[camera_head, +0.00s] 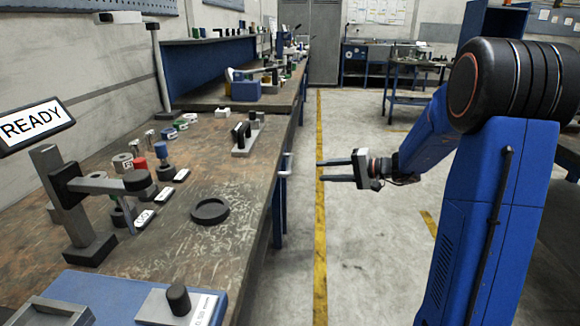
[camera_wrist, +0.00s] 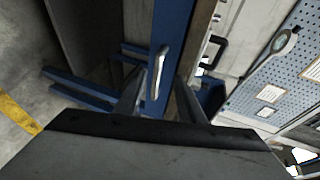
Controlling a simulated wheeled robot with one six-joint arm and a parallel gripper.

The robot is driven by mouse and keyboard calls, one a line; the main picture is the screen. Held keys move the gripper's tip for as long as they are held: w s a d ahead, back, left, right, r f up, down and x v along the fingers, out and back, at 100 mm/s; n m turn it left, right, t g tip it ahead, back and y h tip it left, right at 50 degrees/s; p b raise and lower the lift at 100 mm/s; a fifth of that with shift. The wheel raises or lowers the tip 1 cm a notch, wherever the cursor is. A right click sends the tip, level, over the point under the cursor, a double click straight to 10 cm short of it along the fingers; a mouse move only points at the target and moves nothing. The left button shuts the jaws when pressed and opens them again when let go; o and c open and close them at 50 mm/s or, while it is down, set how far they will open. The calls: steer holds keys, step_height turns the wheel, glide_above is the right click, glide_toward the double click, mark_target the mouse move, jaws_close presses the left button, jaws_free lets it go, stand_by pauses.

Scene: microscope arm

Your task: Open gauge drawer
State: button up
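The gauge drawer has a blue front (camera_wrist: 173,30) with a silver bar handle (camera_wrist: 157,72) in the wrist view. In the head view the handle (camera_head: 285,190) shows edge-on at the bench's aisle side. The drawer looks shut, though its front is barely visible there. My gripper (camera_head: 322,171) is open and empty, its two fingers pointing left at the handle across a small gap. In the wrist view the handle appears between the fingertips (camera_wrist: 159,78), one finger on each side. No contact is visible.
The workbench (camera_head: 190,265) carries a gauge stand (camera_head: 75,205), a black ring (camera_head: 210,210) and several small parts. A READY sign (camera_head: 35,125) stands at left. The aisle floor (camera_head: 355,240) with a yellow line is clear. A blue cabinet (camera_head: 490,35) stands back right.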

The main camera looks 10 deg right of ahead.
mark_target(290, 165)
steer(key=w+d+f+t, duration=0.1)
steer(key=w+d+t, duration=0.1)
steer(key=w+d, duration=0.15)
steer(key=shift+m, duration=0.4)
steer(key=x, duration=1.7)
steer(key=shift+s+a+f, duration=0.1)
steer(key=shift+a+f, duration=0.2)
steer(key=shift+c, duration=0.4)
jaws_close()
